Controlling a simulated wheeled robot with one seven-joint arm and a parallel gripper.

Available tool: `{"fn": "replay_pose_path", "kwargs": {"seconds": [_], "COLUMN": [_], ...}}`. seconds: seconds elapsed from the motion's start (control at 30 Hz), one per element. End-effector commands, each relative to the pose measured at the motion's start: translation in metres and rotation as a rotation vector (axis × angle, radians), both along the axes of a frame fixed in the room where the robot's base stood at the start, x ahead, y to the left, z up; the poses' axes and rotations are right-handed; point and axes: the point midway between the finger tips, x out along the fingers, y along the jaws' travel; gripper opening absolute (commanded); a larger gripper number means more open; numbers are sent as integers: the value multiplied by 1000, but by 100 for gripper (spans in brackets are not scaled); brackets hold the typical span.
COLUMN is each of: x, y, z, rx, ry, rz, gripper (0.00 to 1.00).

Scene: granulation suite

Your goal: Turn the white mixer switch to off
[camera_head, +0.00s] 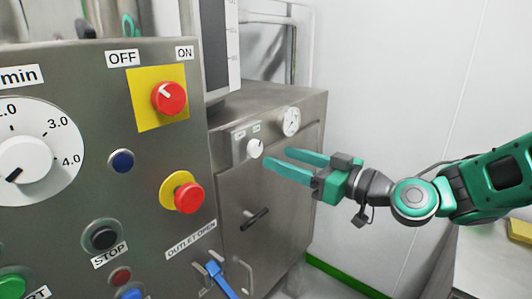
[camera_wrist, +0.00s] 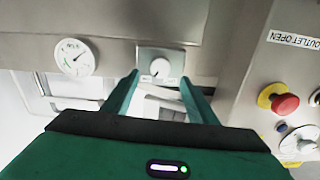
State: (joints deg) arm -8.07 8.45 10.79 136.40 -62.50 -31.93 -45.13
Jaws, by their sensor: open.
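A small white knob (camera_head: 255,148) sits on a grey plate on the front of the rear steel cabinet. Two small labels are above it, too small to read surely. In the wrist view the white knob (camera_wrist: 160,68) lies ahead, between the two fingers, with a dark pointer mark on its face. My gripper (camera_head: 279,158) is open, with its teal fingers reaching left toward the knob. The fingertips are close to it, one on each side in the wrist view (camera_wrist: 159,77). I cannot tell whether they touch it. Nothing is held.
A near steel panel (camera_head: 105,190) at left carries a red knob on a yellow plate (camera_head: 169,98), a red emergency button (camera_head: 188,198) and a large white dial (camera_head: 25,155). A round gauge (camera_head: 290,121) and a black handle (camera_head: 254,218) are on the rear cabinet.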

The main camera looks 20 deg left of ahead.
Motion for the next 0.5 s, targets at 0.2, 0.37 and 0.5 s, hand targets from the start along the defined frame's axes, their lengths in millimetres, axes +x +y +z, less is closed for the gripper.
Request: {"fn": "replay_pose_path", "kwargs": {"seconds": [0.2,0.37,0.5], "x": [14,22,26], "y": [37,54,62], "z": [0,0,-1], "rx": [0,-1,-2], "ry": [0,-1,2], "rz": [2,0,-1], "gripper": [53,53,53]}}
